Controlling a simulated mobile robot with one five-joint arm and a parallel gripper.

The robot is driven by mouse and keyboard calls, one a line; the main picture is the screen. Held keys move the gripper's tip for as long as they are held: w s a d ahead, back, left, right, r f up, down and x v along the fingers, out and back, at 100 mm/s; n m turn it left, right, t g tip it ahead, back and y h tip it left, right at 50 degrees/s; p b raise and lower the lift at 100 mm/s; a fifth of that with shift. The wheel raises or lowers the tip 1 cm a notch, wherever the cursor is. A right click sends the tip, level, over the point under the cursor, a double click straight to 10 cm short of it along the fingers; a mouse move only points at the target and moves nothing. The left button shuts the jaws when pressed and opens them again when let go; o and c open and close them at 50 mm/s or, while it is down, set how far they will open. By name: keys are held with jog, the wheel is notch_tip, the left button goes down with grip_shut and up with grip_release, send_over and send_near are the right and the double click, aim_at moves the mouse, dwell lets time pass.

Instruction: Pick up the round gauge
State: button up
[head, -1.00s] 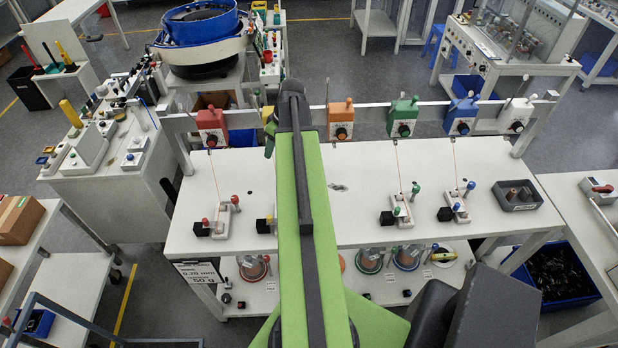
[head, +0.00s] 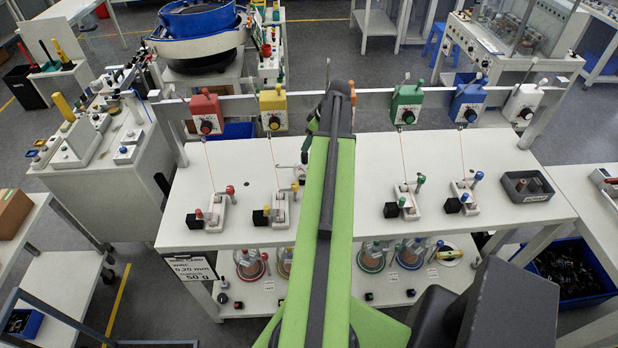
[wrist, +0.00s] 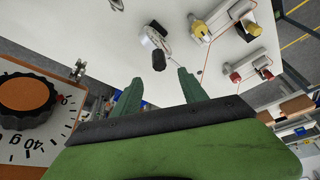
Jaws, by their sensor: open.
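The round gauge (wrist: 154,40) lies on the white bench top in the wrist view, with a pale round body, a black end towards me and a thin stem pointing right. In the head view a pale part of it (head: 306,151) shows just left of my arm, which hides the rest. My gripper (wrist: 160,84) is open and empty. Its two green fingers point towards the gauge, which sits a little beyond the gap between the fingertips.
An orange dial box (wrist: 28,100) stands close on the left in the wrist view. The yellow fixture (wrist: 222,20) and red fixture (wrist: 248,68) are to the right, with thin wires running to them. A rail with several coloured dial boxes crosses behind the bench (head: 240,170).

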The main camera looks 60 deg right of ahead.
aim_at(304, 154)
jog(key=b+x, duration=0.1)
jog(key=x, duration=0.2)
jog(key=shift+f, duration=0.15)
jog(key=b+x, duration=0.5)
jog(key=shift+f, duration=0.1)
grip_shut()
dwell(1.1)
